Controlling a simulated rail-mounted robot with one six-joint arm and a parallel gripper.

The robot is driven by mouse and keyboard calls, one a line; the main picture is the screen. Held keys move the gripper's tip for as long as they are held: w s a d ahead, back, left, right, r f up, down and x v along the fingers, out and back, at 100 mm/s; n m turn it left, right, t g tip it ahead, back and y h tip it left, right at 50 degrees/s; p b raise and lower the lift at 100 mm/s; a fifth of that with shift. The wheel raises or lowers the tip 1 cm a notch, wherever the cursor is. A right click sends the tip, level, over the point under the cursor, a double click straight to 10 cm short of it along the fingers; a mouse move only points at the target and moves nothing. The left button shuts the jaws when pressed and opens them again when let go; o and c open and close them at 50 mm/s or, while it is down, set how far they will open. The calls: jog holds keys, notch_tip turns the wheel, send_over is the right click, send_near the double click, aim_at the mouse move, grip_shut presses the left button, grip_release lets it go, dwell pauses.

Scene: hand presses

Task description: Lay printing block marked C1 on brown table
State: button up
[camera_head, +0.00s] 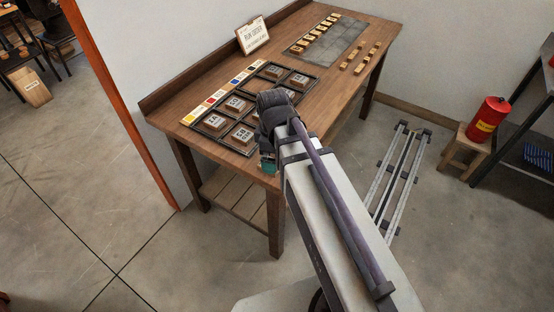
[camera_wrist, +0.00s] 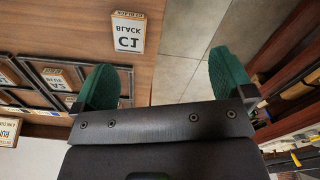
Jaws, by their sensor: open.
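The printing block marked C1 (camera_wrist: 129,32) shows in the wrist view with a white label reading C1 and BLACK, upside down there. It lies face up on bare wood of the brown table (camera_head: 330,85), near the table edge and outside the dark divided tray. My gripper (camera_wrist: 160,62) is open, its green fingertips spread wide. The block is beyond the fingertips, apart from them and nearer the left finger. In the head view my gripper (camera_head: 268,164) is at the table's near corner, and my arm hides the C1 block.
The divided tray (camera_head: 199,130) holds several labelled blocks. Color swatches (camera_head: 225,92) line its back. A sign (camera_head: 253,35) leans at the table's back. A grey slab (camera_head: 345,40) with gold pieces is at the far end. Bare wood lies between slab and tray.

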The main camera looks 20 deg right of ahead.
jog(key=s+m, duration=0.1)
jog(key=m, duration=0.3)
jog(key=s+m, duration=0.2)
jog(key=m, duration=0.2)
jog(key=s+m, duration=0.1)
jog(key=m, duration=0.3)
jog(key=shift+s, duration=0.4)
